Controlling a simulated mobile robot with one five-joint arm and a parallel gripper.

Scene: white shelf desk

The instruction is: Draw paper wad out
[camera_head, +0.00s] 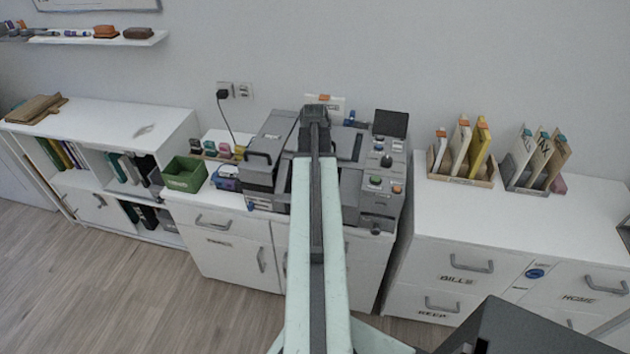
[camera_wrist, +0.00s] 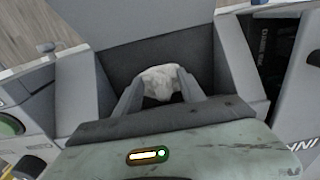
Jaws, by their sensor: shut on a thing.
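The paper wad (camera_wrist: 161,83) is a small crumpled white ball, seen in the wrist view. My gripper (camera_wrist: 158,88) is shut on it, with a dark finger on each side. Behind the wad is a dark recess of the grey machine (camera_wrist: 85,85). I cannot tell how far the wad sits inside the recess. In the head view the grey machine (camera_head: 378,188) stands on the middle cabinet. My arm reaches over its middle, and the wad is hidden there.
A green box (camera_head: 184,174) and a small blue object (camera_head: 226,178) stand left of the machine. A black cable (camera_head: 229,120) hangs from the wall socket behind. File holders (camera_head: 461,174) stand on the right cabinet, whose front top is clear.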

